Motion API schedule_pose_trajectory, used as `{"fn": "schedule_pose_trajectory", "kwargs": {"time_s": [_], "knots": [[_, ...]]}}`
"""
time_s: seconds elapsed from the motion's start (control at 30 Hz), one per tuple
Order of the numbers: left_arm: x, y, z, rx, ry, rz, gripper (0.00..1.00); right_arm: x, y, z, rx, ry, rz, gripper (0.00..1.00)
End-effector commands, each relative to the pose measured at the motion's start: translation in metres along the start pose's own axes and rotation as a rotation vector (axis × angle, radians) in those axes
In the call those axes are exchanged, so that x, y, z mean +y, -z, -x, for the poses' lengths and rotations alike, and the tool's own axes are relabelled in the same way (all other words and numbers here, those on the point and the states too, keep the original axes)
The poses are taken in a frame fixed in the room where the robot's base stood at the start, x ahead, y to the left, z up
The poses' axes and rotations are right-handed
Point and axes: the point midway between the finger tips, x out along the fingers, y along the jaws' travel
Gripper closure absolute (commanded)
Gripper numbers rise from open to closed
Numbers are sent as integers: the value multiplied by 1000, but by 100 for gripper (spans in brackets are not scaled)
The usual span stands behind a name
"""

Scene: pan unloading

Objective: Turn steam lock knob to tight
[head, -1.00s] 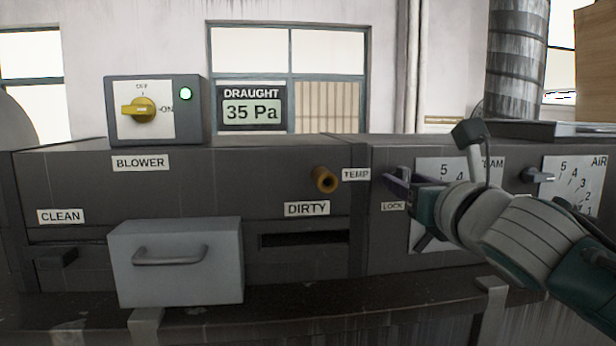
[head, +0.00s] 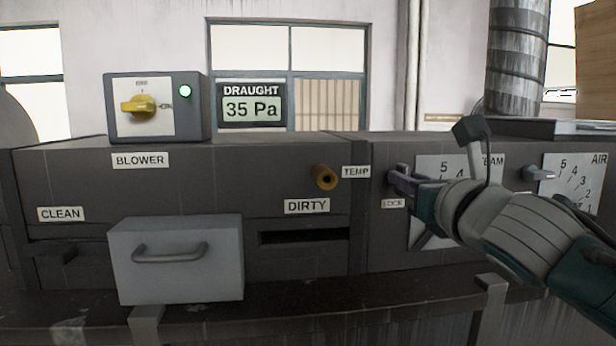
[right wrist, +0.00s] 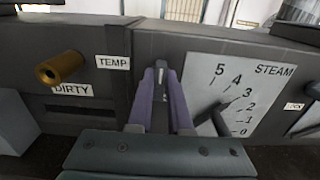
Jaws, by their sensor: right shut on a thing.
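The steam lock knob (right wrist: 160,77) is a small grey lever on the dark front panel, left of the STEAM dial plate (right wrist: 235,88). My right gripper (right wrist: 160,85) has its two purple fingers closed around the knob, one on each side. In the head view my right gripper (head: 402,178) reaches in from the right, above the LOCK label (head: 392,203). The fingers and hand hide most of the knob, so I cannot tell its exact angle. My left gripper is out of view.
The steam dial's dark pointer (right wrist: 221,121) is close to my right finger. A brass TEMP fitting (head: 324,177) sticks out left of the knob. The AIR dial (head: 575,180) is at the right. A grey drawer (head: 175,275) juts out at the lower left.

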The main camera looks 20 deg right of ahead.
Motion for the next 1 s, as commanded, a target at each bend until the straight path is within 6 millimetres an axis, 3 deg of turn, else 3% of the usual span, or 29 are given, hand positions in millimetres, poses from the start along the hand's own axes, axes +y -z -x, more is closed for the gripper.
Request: {"fn": "schedule_pose_trajectory", "kwargs": {"time_s": [0.37, 1.0], "knots": [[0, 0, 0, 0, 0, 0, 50, 0, 0, 0, -1, -1, -134, 100], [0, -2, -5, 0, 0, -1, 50, -3, 1, 0, -2, -1, -724, 100]]}}
